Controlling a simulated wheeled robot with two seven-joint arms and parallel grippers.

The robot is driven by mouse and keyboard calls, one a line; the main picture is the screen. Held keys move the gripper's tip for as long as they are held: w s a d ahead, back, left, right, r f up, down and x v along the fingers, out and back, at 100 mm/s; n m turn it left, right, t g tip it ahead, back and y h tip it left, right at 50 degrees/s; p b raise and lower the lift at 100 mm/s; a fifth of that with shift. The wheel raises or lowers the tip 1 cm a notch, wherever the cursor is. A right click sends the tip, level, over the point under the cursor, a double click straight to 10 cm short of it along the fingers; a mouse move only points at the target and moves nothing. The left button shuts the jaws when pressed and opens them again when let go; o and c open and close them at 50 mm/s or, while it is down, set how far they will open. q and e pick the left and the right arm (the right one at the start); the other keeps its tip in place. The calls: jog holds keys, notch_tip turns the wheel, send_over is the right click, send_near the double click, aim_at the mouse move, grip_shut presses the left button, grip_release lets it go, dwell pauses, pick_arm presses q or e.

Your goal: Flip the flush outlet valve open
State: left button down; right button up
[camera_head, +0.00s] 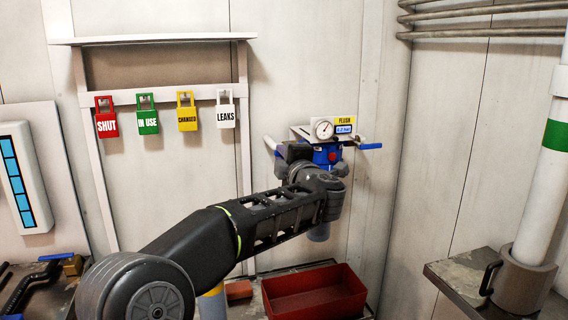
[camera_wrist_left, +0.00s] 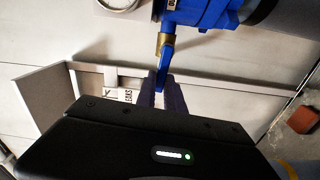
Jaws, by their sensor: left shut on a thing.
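The flush unit is on the back wall, with a round gauge (camera_head: 323,129), a yellow FLUSH label (camera_head: 344,121) and a blue body (camera_head: 327,154). A blue lever (camera_head: 269,142) sticks out on its left, and another blue lever (camera_head: 370,146) sticks out to the right. My left gripper (camera_wrist_left: 160,92) is at the unit's left side. In the left wrist view its fingers are shut on a blue lever (camera_wrist_left: 164,73) with a brass stem (camera_wrist_left: 165,43), beside the blue valve body (camera_wrist_left: 200,12). In the head view my arm hides the fingertips. My right gripper is out of view.
Red, green, yellow and white tags hang on a rack left of the unit; the white LEAKS tag (camera_head: 225,110) is nearest. A red tray (camera_head: 314,292) and a brick (camera_head: 239,290) lie below. A white pipe (camera_head: 543,190) stands at the right.

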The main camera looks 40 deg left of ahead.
pick_arm(q)
jog(key=shift+f+n+b, duration=0.35)
jog(key=shift+n+b, duration=0.1)
jog(key=shift+n, duration=0.15)
jog(key=c, duration=1.7)
grip_release()
jog(key=shift+d, duration=0.15)
jog(key=v, duration=0.7)
jog(key=shift+s+d+r, duration=0.1)
jog(key=shift+s+d, duration=0.1)
jog(key=shift+d, duration=0.05)
